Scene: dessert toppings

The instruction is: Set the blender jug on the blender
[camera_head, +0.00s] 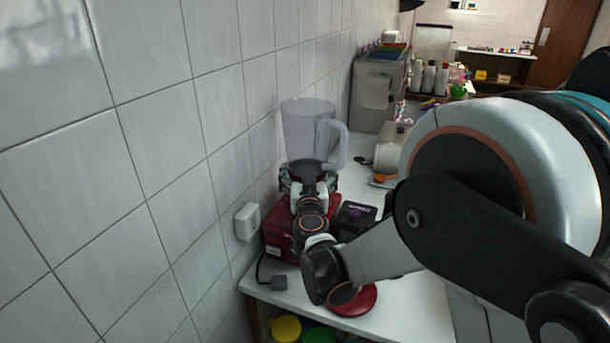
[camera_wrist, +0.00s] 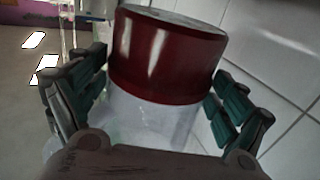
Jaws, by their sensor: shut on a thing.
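The blender jug (camera_head: 308,125) is translucent, with a handle on its right side and a dark red collar at its bottom. It stands upright in the head view, close to the tiled wall. My gripper (camera_head: 306,180) is shut around the jug's lower part. In the wrist view the red collar (camera_wrist: 165,58) and the clear body (camera_wrist: 150,125) show between the green fingers of my gripper (camera_wrist: 155,100). A red body (camera_head: 281,240), probably the blender, stands on the counter below the jug, partly hidden by my arm. I cannot tell whether the jug touches it.
A black box (camera_head: 356,217) stands right of the red body. A round red thing (camera_head: 354,302) lies near the front of the white counter (camera_head: 405,312). A grey dispenser (camera_head: 375,95) stands farther back.

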